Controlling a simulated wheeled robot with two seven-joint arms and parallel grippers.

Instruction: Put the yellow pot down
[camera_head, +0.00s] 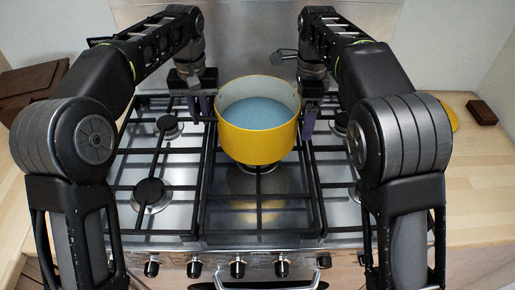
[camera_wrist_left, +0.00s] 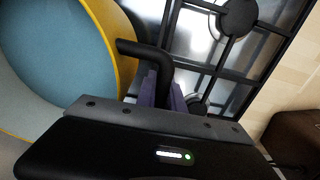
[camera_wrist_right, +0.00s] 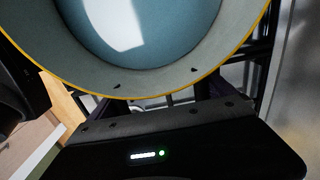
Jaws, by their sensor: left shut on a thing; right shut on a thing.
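The yellow pot (camera_head: 258,138) is upright over the middle of the range cooker (camera_head: 170,190), with a pale grey inside and a blue bottom or contents. A burner shows just below its base; I cannot tell whether they touch. My left gripper (camera_head: 203,105) is shut on the pot's left handle; the dark bent handle (camera_wrist_left: 150,52) shows in the left wrist view between the purple fingers. My right gripper (camera_head: 309,112) is shut at the pot's right side, on its handle, which is mostly hidden behind the rim in the right wrist view, where the pot (camera_wrist_right: 150,50) fills the top.
Black grates and burners (camera_head: 150,192) lie left and right of the pot, empty. Control knobs (camera_head: 238,268) line the cooker's front. A brown box (camera_head: 30,88) stands on the left counter. A small dark block (camera_head: 482,112) and a yellow round thing (camera_head: 450,116) are on the right counter.

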